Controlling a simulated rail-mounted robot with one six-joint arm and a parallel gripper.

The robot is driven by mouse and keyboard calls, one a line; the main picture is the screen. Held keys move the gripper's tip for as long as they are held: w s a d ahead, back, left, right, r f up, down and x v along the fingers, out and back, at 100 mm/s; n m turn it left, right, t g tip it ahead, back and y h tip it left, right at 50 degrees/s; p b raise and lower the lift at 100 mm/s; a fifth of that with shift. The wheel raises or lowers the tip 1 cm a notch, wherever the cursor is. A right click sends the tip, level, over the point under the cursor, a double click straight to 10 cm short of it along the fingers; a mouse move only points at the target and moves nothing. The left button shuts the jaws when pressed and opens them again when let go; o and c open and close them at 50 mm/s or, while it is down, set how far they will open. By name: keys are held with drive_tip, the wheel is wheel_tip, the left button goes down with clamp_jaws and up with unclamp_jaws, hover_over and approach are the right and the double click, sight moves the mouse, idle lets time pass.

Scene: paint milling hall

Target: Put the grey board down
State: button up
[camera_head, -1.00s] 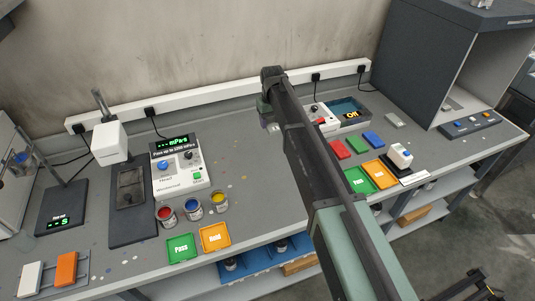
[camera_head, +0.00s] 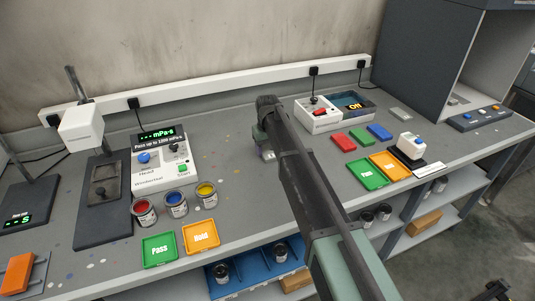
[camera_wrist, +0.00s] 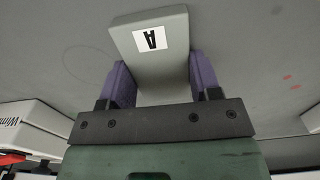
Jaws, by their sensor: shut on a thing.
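The grey board (camera_wrist: 177,68) with a white label marked "A" is in my gripper (camera_wrist: 155,76). The wrist view shows the two purple fingers on either side of it, over the grey bench top. In the head view my gripper (camera_head: 266,152) is at the middle of the bench, left of the white box with the "Off" screen. My arm hides most of the held board there. I cannot tell whether the board touches the bench. Another small grey plate (camera_head: 401,115) lies at the back right.
Red (camera_head: 343,142), green and blue plates lie right of my arm, near green (camera_head: 368,174) and orange (camera_head: 390,166) trays. Left are open paint cans (camera_head: 176,203), Pass and Hold trays (camera_head: 160,249) and a viscosity meter (camera_head: 161,165). The bench between meter and arm is clear.

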sight(268, 150)
drive_tip(key=shift+f, duration=0.1)
drive_tip(key=o, duration=1)
wheel_tip(268, 150, up, 13)
drive_tip(key=p, duration=1.2)
drive_tip(key=s+d+m, duration=0.1)
drive_tip(key=s+d, duration=0.5)
drive_tip(key=s, duration=0.4)
drive_tip(key=s+d+m, duration=0.2)
drive_tip(key=s+d, duration=0.5)
drive_tip(key=s, duration=0.4)
drive_tip(key=s+d+m, duration=0.1)
drive_tip(key=s+d, duration=0.6)
drive_tip(key=s, duration=0.4)
drive_tip(key=shift+f+m, duration=0.3)
drive_tip(key=shift+m, duration=0.1)
drive_tip(key=shift+o, duration=0.3)
drive_tip(key=shift+s+d, duration=0.1)
drive_tip(key=shift+o, duration=0.2)
drive_tip(key=shift+w, duration=0.2)
